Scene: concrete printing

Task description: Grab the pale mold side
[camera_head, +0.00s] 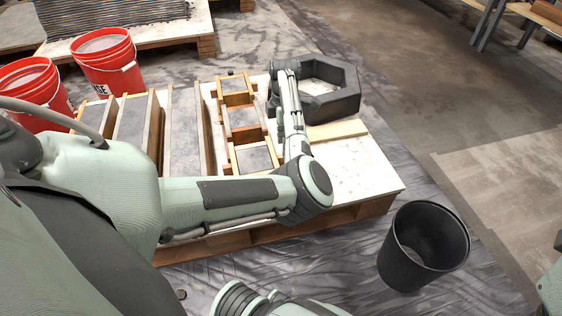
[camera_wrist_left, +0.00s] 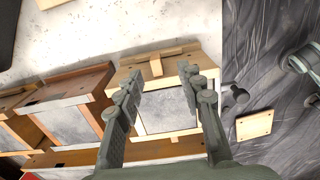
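Pale wooden mold sides (camera_wrist_left: 188,52) frame the end cell of a row of molds in the left wrist view. They look lighter than the brown sides of the neighbouring cells. A short wooden peg stands up on the far side. My left gripper (camera_wrist_left: 162,82) is open over this end cell, fingers apart, with grey fill visible between them. Nothing is gripped. The right gripper is not visible.
A black hexagonal mold (camera_head: 340,103) and a loose pale board (camera_head: 338,130) lie on the white-topped pallet (camera_head: 362,178), right of my left forearm. Red buckets (camera_head: 107,62) stand at left. A black bin (camera_head: 398,268) stands on the sheeted floor at the lower right.

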